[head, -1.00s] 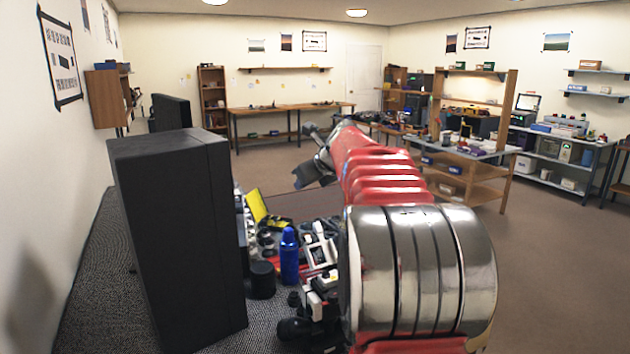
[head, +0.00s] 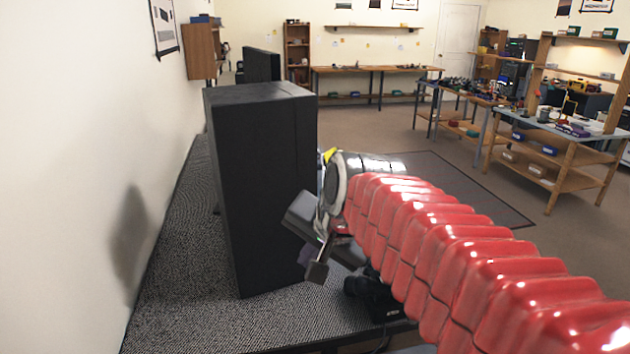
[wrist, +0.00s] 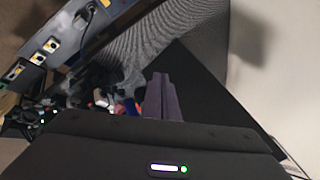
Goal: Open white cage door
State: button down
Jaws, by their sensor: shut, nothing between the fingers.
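I see no white cage or cage door in the head or wrist view. My gripper (head: 316,268) is beside the lower right edge of a tall black box (head: 262,190) in the head view, which stands on a dark speckled bench top (head: 180,285). I cannot tell whether it touches the box. In the wrist view my gripper (wrist: 163,97) shows as two dark purplish fingers, shut together and empty. A black surface lies just beyond them. My red arm covers much of the right of the head view.
A black object (head: 375,290) lies at the bench's front edge below my arm. In the wrist view, cluttered small items (wrist: 110,100) lie left of the fingers. A white wall (head: 90,200) closes off the left. Open floor (head: 460,180) lies beyond my arm.

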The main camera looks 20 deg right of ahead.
jog(key=s+a+f+n+g, duration=0.1)
jog(key=s+a+f+n, duration=0.3)
jog(key=s+f+n, duration=0.4)
jog(key=s+n, duration=0.2)
jog(key=s, duration=0.2)
jog(key=shift+a, duration=0.15)
jog(key=shift+s, duration=0.1)
